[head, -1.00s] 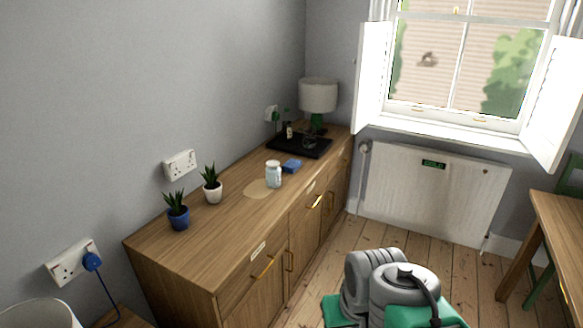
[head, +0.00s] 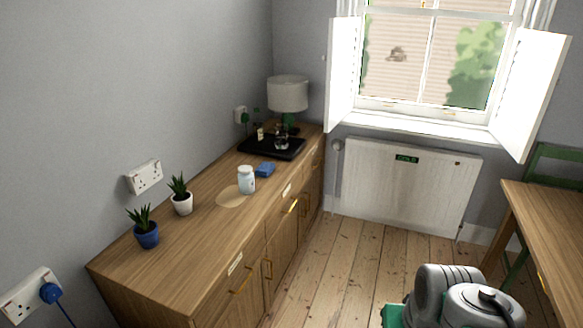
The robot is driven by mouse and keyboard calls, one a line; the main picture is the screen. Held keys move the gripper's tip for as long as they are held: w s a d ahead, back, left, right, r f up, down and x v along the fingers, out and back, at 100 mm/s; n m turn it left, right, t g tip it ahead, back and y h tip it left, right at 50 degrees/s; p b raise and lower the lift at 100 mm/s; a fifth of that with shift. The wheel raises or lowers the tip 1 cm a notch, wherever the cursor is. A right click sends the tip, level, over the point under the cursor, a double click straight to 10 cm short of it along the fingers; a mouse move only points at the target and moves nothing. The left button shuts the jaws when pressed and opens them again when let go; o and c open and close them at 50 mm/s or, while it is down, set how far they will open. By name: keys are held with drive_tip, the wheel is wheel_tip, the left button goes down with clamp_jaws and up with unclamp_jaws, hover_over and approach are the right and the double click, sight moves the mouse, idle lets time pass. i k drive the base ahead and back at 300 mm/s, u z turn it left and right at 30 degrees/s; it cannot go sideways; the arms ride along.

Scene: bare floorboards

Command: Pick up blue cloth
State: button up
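A small folded blue item (head: 265,170), which looks like the blue cloth, lies on top of the long wooden sideboard (head: 185,257). It is just behind a white jar (head: 246,180) and in front of the black tray (head: 272,147). My gripper is not in view. Only grey and green parts of my own arm show at the bottom right, well away from the cloth.
Two potted plants, one blue (head: 147,234) and one white (head: 181,203), stand on the sideboard. A lamp (head: 288,95) stands at its far end. A wooden table (head: 545,220) is at right. Floorboards (head: 345,262) between are clear.

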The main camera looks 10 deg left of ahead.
sight(265, 169)
drive_tip(key=i, duration=3.75)
drive_tip(key=u, duration=4.7)
